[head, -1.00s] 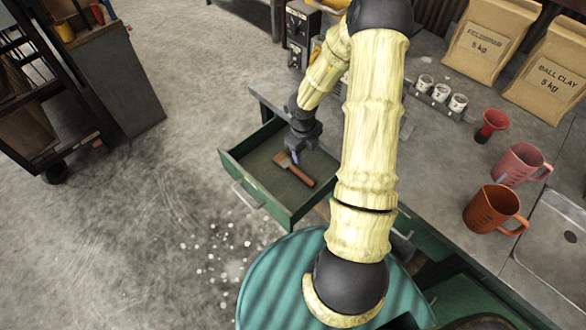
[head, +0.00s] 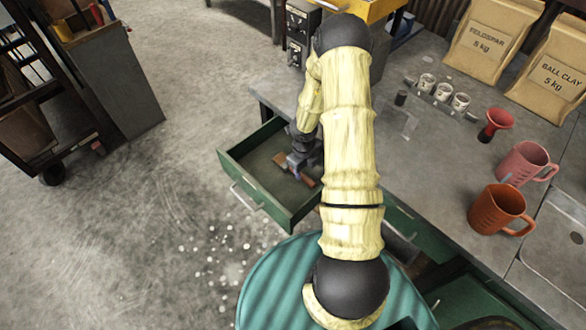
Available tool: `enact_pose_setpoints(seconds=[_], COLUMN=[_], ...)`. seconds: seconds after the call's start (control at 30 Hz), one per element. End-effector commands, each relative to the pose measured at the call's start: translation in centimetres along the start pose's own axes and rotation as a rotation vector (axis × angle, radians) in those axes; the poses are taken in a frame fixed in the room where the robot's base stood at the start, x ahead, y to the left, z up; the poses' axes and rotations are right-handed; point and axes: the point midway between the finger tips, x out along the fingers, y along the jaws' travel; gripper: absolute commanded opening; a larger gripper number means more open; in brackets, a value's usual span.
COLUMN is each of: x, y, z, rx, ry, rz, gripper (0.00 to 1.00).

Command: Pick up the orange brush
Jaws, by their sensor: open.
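The orange-brown brush (head: 308,181) lies in the open green drawer (head: 232,165). Its head end shows to the left of my gripper and its handle end to the right; the middle is hidden behind my gripper. My gripper (head: 297,172) is inside the drawer area, pointing down over the middle of the brush. The jaws are open. I cannot tell whether the fingertips are around the brush or just above it.
The grey worktop (head: 440,150) to the right holds an orange jug (head: 495,210), a pink jug (head: 522,163), a red funnel-like cup (head: 495,124), small pots and two clay bags (head: 492,42). Floor left of the drawer is open.

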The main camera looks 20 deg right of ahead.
Motion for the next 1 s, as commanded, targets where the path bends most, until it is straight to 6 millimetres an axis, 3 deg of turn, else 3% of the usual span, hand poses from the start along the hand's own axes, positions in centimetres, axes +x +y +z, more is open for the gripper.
enact_pose_setpoints(seconds=[0.37, 0.9, 0.93, 1.0], x=[4.8, 4.9, 4.9, 4.9], y=[0.2, 0.1, 0.1, 0.1], z=[0.1, 0.1, 0.1, 0.1], rx=[-0.001, -0.001, -0.001, -0.001], ry=[0.002, 0.000, 0.000, 0.000], rz=[0.001, 0.000, 0.000, 0.000], gripper=[0.48, 0.48, 0.46, 0.32])
